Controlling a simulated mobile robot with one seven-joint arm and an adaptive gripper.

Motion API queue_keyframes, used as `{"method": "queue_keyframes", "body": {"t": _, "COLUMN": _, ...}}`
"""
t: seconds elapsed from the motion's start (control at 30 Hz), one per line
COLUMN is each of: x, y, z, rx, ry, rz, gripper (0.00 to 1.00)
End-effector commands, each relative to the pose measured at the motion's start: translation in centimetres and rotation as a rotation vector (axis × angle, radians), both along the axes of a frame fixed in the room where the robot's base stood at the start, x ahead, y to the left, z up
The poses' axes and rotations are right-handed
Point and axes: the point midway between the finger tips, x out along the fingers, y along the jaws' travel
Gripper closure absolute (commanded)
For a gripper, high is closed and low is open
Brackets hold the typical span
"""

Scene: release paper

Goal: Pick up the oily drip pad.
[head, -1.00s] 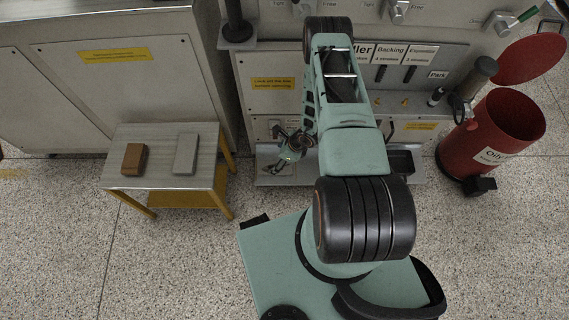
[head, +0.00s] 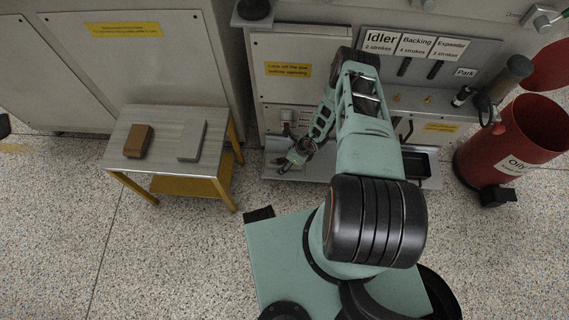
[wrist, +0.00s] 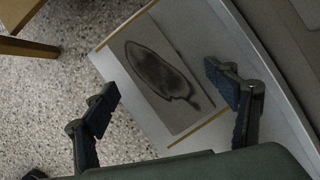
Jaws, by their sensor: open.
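The oily drip pad (wrist: 183,100) shows in the wrist view as a flat grey-brown sheet with a large dark stain. It lies on a pale metal ledge (wrist: 130,118), which shows in the head view as a tray (head: 325,172) along the foot of the machine. My gripper (wrist: 160,80) is open and empty, one finger to each side of the pad in the picture. The gap between fingers and pad is hard to judge. In the head view my gripper (head: 284,168) is over the tray's left end; I cannot make out the pad there.
A small table (head: 125,170) with a brown block (head: 138,141) and a grey block (head: 191,141) stands left. A red bin marked "Oily" (head: 490,150) stands right. The machine front (head: 300,95) rises behind the tray.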

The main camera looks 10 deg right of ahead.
Motion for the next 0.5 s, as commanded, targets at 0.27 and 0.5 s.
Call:
{"method": "queue_keyframes", "body": {"t": 0.27, "x": 0.25, "y": 0.29, "z": -0.88, "rx": 0.0, "ry": 0.0, "rz": 0.001, "gripper": 0.21}}
{"method": "queue_keyframes", "body": {"t": 0.5, "x": 0.23, "y": 0.3, "z": -0.87, "rx": 0.0, "ry": 0.0, "rz": 0.0, "gripper": 0.4}}
